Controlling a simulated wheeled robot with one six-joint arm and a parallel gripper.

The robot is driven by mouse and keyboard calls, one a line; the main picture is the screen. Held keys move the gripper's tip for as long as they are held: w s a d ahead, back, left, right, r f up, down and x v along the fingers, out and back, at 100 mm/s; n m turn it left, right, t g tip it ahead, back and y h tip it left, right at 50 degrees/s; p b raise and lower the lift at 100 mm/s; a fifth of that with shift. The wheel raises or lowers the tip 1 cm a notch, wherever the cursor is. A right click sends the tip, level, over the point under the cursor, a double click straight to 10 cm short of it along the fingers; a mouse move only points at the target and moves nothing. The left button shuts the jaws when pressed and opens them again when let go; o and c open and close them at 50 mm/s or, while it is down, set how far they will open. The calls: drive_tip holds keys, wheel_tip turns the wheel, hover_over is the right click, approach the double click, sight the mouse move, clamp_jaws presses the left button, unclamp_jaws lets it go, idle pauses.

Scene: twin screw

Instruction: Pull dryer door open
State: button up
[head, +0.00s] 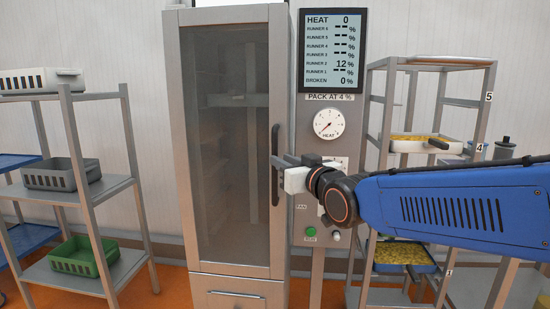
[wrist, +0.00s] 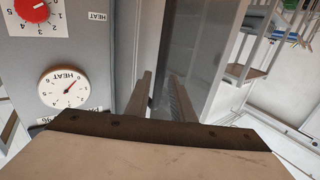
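The dryer (head: 235,15) is a tall grey metal cabinet. Its glass door (head: 222,170) looks shut. A dark vertical handle (head: 275,190) runs along the door's right edge. My gripper (head: 278,161) reaches in from the right, its fingertips level with the handle's middle and overlapping it in the head view. In the wrist view my gripper (wrist: 163,85) shows two fingers with a gap between them, pointing at the door's edge.
A control panel with a display (head: 332,50) and a heat dial (head: 328,124) stands just right of the door, behind my arm. A shelf rack (head: 72,95) with bins is at left. Another rack (head: 432,63) with trays is at right. A drawer (head: 237,294) sits below the door.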

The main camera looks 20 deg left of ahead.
drive_tip(key=shift+x, duration=2.65)
clamp_jaws()
